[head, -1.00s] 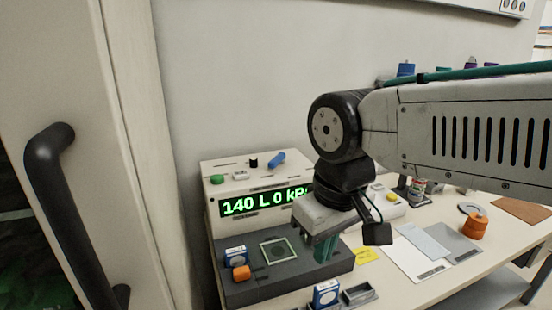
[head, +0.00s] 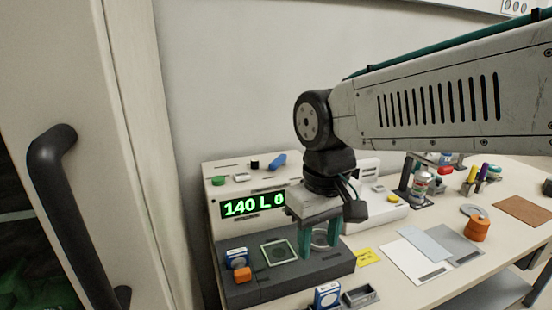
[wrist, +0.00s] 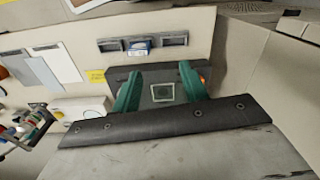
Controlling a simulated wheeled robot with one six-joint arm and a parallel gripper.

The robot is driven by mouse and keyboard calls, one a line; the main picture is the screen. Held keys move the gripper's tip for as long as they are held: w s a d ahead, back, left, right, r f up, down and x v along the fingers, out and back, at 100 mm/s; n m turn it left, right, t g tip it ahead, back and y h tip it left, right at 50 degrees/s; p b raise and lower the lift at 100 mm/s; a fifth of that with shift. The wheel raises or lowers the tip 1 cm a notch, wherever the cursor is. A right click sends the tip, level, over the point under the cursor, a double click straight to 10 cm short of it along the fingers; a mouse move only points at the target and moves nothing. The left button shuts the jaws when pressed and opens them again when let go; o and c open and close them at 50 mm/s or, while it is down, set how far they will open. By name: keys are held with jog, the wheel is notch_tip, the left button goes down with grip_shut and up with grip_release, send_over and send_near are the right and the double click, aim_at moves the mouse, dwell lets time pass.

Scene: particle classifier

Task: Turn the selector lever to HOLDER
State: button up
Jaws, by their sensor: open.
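The blue selector lever (head: 277,161) sits on top of the white instrument (head: 225,170), at its back right, slanting up to the right. Any position labels by it are too small to read. My gripper (head: 319,247) is open and empty, with teal fingers pointing down over the right part of the instrument's dark front base. It is in front of the lever, to its right and lower, and apart from it. In the wrist view my gripper (wrist: 160,84) frames a square filter window (wrist: 162,92); the lever does not show there.
The green display (head: 252,205) reads "140 L 0", its right end hidden by my gripper. A green knob (head: 218,181) and a black knob (head: 255,164) share the instrument's top. A blue-and-white box (head: 237,258) and an orange block (head: 243,273) stand on the dark base. A cabinet door handle (head: 55,170) is at left.

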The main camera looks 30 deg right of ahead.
jog(key=w+d+r+m+g, duration=0.15)
jog(key=w+d, duration=0.25)
jog(key=w, duration=0.9)
jog(key=m, duration=0.7)
send_over(276, 161)
jog(key=s, duration=0.3)
jog(key=shift+a+r+n+t, duration=0.25)
jog(key=shift+a+r, duration=0.05)
jog(key=shift+a, duration=0.1)
jog(key=w+r+m, duration=0.1)
jog(key=w+d+r+m, duration=0.1)
jog(key=w+r, duration=0.1)
jog(key=shift+w+r+t, duration=0.15)
jog(key=shift+w+t, duration=0.05)
jog(key=shift+t, duration=0.2)
jog(key=shift+s+a, duration=0.1)
jog(key=shift+s, duration=0.1)
jog(key=shift+f+m, duration=0.25)
jog(key=shift+m, duration=0.05)
notch_tip(276, 161, down, 7)
jog(key=shift+f, duration=0.15)
grip_shut()
